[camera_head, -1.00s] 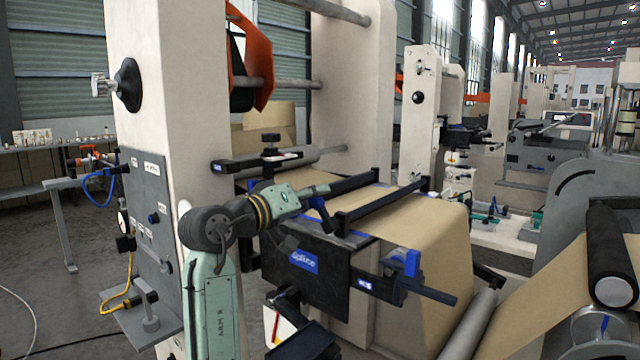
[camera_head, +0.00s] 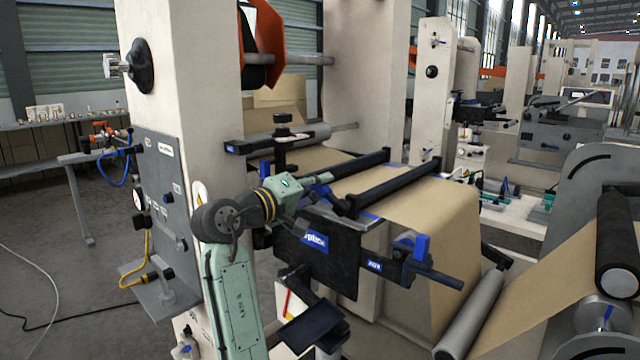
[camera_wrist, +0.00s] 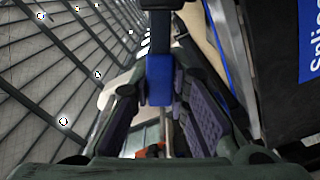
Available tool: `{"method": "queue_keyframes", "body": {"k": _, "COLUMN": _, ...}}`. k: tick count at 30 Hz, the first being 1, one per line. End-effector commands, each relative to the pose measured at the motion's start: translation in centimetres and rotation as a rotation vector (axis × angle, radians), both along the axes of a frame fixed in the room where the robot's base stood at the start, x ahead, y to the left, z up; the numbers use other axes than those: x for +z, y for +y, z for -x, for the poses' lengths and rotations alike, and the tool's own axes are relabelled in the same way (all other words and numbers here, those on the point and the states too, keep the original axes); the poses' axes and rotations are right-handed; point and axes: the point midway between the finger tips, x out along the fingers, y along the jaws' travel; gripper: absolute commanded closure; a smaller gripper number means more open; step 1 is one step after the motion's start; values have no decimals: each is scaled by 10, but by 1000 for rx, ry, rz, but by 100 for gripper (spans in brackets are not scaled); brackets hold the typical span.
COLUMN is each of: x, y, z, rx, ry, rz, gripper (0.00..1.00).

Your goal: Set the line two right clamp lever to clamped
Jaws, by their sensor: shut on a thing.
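In the wrist view, a blue lever handle (camera_wrist: 159,80) on a dark bar stands between the two purple-padded fingers of my gripper (camera_wrist: 160,112), which is shut on it. In the head view, my gripper (camera_head: 322,190) is by the near end of the dark clamp bars (camera_head: 398,186), above the splice table's front panel (camera_head: 335,258). The fingers are small and dark there, so the grip itself is hard to make out. I cannot read a clamp label or the lever's set position.
Another blue handle (camera_head: 421,247) stands at the panel's right corner, beside a dark rod. Brown paper web (camera_head: 440,215) runs over the table and down to a roller (camera_head: 472,312). A cream machine column (camera_head: 185,90) with a grey control panel (camera_head: 160,185) is at left.

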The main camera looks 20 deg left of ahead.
Motion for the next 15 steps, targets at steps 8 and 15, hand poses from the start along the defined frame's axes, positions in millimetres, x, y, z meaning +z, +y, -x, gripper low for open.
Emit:
{"method": "queue_keyframes", "body": {"k": 8, "x": -1, "y": 0, "z": 0, "rx": 0, "ry": 1, "rz": 0, "gripper": 79}}
{"method": "queue_keyframes", "body": {"k": 15, "x": 0, "y": 0, "z": 0, "rx": 0, "ry": 0, "rz": -1, "gripper": 63}}
